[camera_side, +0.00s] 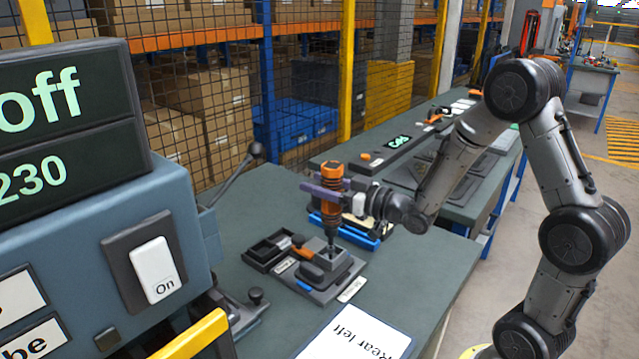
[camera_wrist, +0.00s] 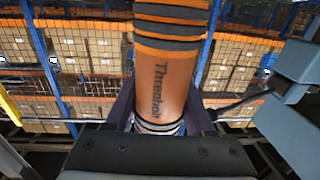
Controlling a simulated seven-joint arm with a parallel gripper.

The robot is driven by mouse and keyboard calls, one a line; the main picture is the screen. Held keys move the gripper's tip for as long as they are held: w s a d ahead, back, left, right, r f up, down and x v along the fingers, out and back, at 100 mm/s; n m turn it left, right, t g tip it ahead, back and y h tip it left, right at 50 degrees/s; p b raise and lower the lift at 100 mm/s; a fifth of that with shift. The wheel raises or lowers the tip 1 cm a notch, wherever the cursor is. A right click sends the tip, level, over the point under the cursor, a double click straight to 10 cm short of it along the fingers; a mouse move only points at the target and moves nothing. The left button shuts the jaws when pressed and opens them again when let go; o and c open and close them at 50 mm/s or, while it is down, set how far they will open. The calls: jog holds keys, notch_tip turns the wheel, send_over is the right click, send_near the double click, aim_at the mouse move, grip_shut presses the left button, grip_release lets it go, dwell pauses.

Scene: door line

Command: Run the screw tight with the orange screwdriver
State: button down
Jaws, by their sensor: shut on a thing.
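The orange screwdriver (camera_side: 332,203) stands upright in the side view, with black bands on its body. My gripper (camera_side: 332,190) is shut on it from the right. Its lower tip points down at a grey block on a dark fixture (camera_side: 318,272) on the bench. In the wrist view the orange body (camera_wrist: 165,85) fills the middle, with lettering on it, between my gripper's fingers (camera_wrist: 160,118). The screw is too small or hidden to make out, so I cannot tell if the tip touches it.
A small black tray (camera_side: 268,250) lies left of the fixture, and a blue tray (camera_side: 345,232) lies behind it. A large grey-blue machine (camera_side: 130,240) with a display and an "On" switch stands at front left, with a lever (camera_side: 240,172). A "Rear left" card (camera_side: 355,335) lies on clear bench in front.

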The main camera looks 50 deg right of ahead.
jog(key=shift+f, duration=1.5)
dwell(3.2)
dwell(0.6)
notch_tip(320, 180, up, 7)
jog(key=shift+r, duration=0.15)
dwell(0.8)
